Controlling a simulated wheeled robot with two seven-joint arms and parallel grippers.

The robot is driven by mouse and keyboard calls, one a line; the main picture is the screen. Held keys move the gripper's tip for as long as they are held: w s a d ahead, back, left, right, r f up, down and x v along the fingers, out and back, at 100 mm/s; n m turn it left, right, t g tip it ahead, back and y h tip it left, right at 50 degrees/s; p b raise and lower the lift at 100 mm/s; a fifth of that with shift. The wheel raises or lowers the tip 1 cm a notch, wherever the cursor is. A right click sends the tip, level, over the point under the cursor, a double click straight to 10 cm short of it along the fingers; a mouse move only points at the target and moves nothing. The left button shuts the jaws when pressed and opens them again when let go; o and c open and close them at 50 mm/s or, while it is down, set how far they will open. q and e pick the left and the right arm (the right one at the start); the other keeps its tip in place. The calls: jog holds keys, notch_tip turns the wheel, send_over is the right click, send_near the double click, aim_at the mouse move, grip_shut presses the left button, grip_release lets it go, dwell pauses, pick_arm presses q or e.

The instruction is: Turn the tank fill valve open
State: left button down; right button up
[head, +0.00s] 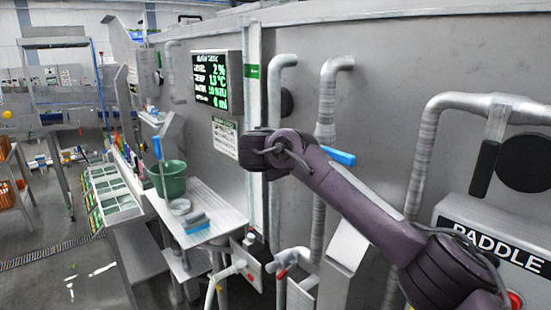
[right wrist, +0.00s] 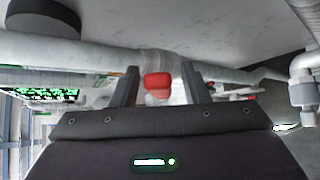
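My right arm comes in from the right in the head view. Its wrist (head: 270,150) is in front of the tank wall, and the fingers do not show there. In the right wrist view my right gripper (right wrist: 160,84) is open, fingers apart. A red part (right wrist: 157,85) by a pale pipe (right wrist: 70,50) shows between the fingers; contact cannot be told. In the head view a blue handle (head: 338,156) shows behind my arm by a vertical pipe. A red handle (head: 281,273) is on a low pipe. No label shows which is the tank fill valve. My left gripper is not in view.
A display (head: 217,82) hangs on the tank wall (head: 400,60). A steel side table (head: 215,205) holds a green bucket (head: 172,180). A "PADDLE" sign (head: 500,240) is at right. Open floor lies at left.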

jog(key=shift+a+f, duration=0.1)
jog(key=shift+a, duration=0.05)
jog(key=shift+s+a, duration=0.15)
jog(key=shift+s, duration=0.1)
jog(key=b+v, duration=0.3)
jog(key=v, duration=0.4)
jog(key=shift+b, duration=0.4)
jog(key=shift+c, duration=0.3)
